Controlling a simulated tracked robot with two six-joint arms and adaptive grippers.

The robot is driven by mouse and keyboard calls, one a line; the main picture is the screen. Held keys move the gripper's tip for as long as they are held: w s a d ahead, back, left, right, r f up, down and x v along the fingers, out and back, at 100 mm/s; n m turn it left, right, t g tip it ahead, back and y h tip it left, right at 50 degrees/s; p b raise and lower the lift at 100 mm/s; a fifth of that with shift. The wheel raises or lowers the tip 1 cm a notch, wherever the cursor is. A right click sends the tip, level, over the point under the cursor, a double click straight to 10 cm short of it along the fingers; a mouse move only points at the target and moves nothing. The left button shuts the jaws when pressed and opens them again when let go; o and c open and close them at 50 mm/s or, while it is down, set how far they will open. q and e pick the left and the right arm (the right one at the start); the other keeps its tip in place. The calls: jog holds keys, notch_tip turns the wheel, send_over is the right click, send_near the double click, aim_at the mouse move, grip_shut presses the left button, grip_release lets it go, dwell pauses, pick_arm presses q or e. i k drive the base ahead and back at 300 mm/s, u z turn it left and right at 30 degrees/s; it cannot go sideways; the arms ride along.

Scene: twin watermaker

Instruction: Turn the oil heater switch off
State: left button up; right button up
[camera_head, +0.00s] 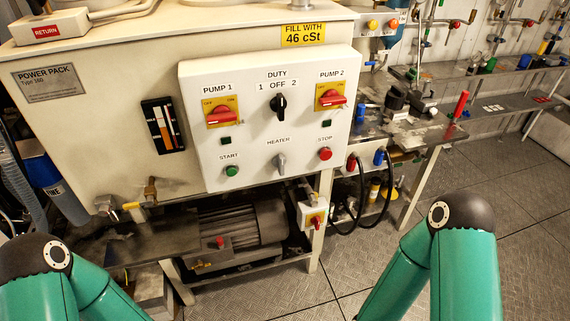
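The heater switch (280,162) is a small grey rotary knob under the label HEATER, low in the middle of the white control panel (255,160). Its pointer looks roughly upright; I cannot tell which position that marks. The panel is on the front of the cream power pack cabinet (90,120). Both my green arms show at the bottom of the view, one at the left and one at the right, apart from the panel. Neither gripper is in view.
Beside the heater knob are a green START button (232,171) and a red STOP button (325,154). Above are the black DUTY knob (279,105) and two red pump switches, PUMP 1 (221,116) and PUMP 2 (331,97). A motor (240,223) sits below. Open floor (400,240) lies right.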

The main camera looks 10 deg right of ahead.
aim_at(279, 162)
jog(key=u, duration=0.15)
jog(key=k, duration=0.8)
jog(key=u, duration=0.6)
jog(key=i, duration=0.5)
